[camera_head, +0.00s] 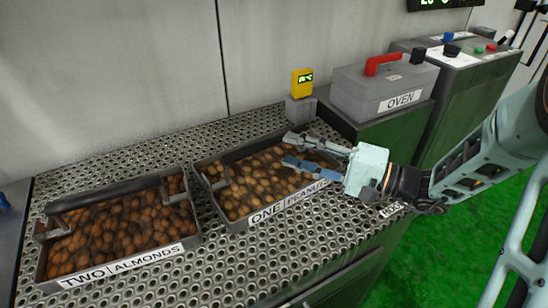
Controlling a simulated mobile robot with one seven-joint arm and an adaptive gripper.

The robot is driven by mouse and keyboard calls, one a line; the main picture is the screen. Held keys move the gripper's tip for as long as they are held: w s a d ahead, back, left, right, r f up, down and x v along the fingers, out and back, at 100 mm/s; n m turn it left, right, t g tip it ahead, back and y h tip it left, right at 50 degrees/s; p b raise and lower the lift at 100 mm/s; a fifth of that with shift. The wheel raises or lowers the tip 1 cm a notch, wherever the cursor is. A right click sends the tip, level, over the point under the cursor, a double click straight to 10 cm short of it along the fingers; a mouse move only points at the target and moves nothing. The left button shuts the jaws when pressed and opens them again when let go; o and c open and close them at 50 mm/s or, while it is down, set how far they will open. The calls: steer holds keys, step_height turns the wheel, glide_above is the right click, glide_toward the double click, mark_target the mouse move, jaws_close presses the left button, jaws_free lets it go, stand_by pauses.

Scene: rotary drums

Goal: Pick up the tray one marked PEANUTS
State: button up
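The tray marked ONE PEANUTS (234,224) sits on the perforated metal table, filled with light brown nuts. Its label on the front edge is partly covered by my gripper. My gripper (288,151) reaches in from the right over the right part of this tray, its two fingers pointing left and spread apart. I see nothing between the fingertips. Whether the fingers touch the nuts or the tray cannot be told. A second tray marked TWO ALMONDS (190,244) lies to the left, filled with darker nuts, with a dark bar along its back side.
The perforated table (262,266) has bare room in front of the trays. A yellow display device (302,82) stands behind the peanut tray. A grey box labelled OVEN (372,97) with a red handle stands at the back right. A wall closes the back; green floor lies right.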

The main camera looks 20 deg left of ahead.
mark_target(272, 144)
steer(key=a, duration=0.7)
steer(key=shift+w+a+f, duration=0.15)
steer(key=shift+w+a, duration=0.05)
jaws_close()
stand_by(0.5)
